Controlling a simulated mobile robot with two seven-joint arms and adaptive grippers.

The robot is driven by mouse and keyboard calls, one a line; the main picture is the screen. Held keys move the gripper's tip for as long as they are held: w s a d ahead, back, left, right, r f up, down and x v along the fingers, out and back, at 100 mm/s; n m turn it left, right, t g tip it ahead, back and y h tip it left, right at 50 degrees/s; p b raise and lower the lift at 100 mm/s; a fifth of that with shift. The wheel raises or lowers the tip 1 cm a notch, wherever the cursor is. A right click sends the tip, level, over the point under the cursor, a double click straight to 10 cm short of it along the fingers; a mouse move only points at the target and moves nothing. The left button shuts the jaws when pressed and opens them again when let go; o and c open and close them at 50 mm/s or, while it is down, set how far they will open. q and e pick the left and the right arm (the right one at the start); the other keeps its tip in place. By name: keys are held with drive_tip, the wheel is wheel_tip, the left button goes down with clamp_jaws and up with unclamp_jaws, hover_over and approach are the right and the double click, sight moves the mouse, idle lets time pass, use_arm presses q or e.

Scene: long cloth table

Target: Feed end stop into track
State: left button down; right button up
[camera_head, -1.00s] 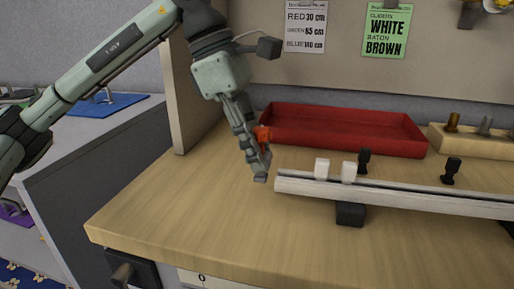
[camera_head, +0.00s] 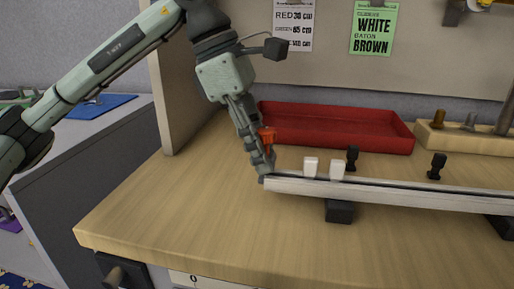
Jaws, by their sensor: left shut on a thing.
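The track (camera_head: 400,195) is a long pale rail with a dark slot, lying across the right of the workbench. Its left end is near the middle of the view. My left gripper (camera_head: 263,167) points down at that left end, its fingertips overlapping the end in the picture. I cannot tell whether this piece is in the slot. Two white blocks (camera_head: 311,166) (camera_head: 337,169) sit on the track to the right. My right gripper is out of view.
A red tray (camera_head: 345,129) lies behind the track. Two black upright pieces (camera_head: 352,157) (camera_head: 437,166) stand at its far side. A black support (camera_head: 340,211) is under the track. A wooden holder (camera_head: 470,143) stands at the back right. The bench front left is clear.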

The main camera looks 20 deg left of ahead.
use_arm(q)
drive_tip(key=shift+w+d, duration=0.15)
drive_tip(key=shift+d, duration=0.7)
drive_tip(key=shift+d, duration=0.35)
drive_tip(key=shift+w+d, duration=0.1)
drive_tip(key=shift+d, duration=0.05)
drive_tip(key=c, duration=1.3)
unclamp_jaws()
drive_tip(key=shift+o, duration=0.2)
drive_tip(key=shift+r, duration=0.1)
drive_tip(key=w+v, duration=0.1)
drive_tip(key=v, duration=1)
drive_tip(key=shift+s+r, duration=0.35)
drive_tip(key=shift+s, duration=0.15)
